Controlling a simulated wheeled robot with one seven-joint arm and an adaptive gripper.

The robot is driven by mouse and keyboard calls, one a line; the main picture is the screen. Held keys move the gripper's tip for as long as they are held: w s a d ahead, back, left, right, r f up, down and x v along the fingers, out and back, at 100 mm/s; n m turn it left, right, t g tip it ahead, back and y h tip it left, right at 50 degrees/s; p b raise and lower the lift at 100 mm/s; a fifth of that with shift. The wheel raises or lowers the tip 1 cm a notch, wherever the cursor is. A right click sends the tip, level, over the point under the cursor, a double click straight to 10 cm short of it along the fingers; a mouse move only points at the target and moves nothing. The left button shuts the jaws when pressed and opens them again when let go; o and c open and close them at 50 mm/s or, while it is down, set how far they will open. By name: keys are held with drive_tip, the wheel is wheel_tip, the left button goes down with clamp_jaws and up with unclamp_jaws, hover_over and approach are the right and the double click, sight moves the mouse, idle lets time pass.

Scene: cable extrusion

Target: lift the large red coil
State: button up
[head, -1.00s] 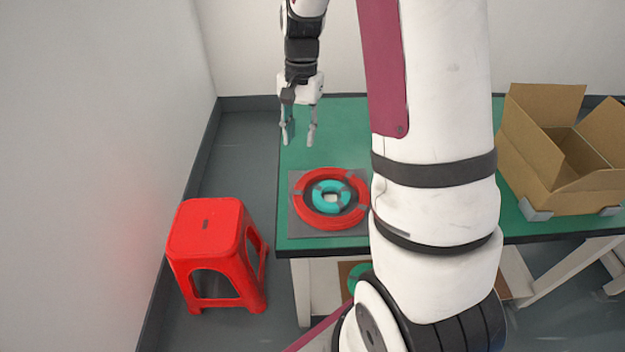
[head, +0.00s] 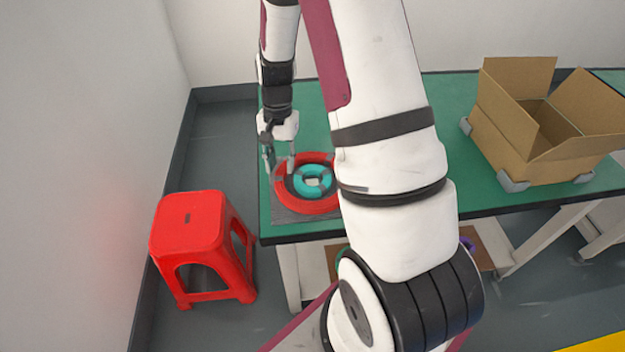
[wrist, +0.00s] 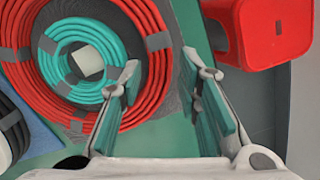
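The large red coil (head: 308,207) lies flat on a grey mat (head: 292,216) near the left end of the green table. It surrounds a smaller teal coil (head: 300,183); both also show in the wrist view, red (wrist: 25,68) and teal (wrist: 52,72). My gripper (head: 280,163) points down at the coil's left edge. In the wrist view my gripper (wrist: 160,68) is open, with the red coil's outer band between the finger lines. I cannot tell whether the fingers touch it. My arm hides the coil's right side in the head view.
A red stool (head: 195,232) stands on the floor left of the table. An open cardboard box (head: 540,140) sits on the table's right part. A wall stands close on the left.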

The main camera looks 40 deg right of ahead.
drive_tip(key=shift+a+f, duration=0.1)
drive_tip(key=shift+f, duration=1.05)
clamp_jaws()
drive_tip(key=shift+r, duration=0.1)
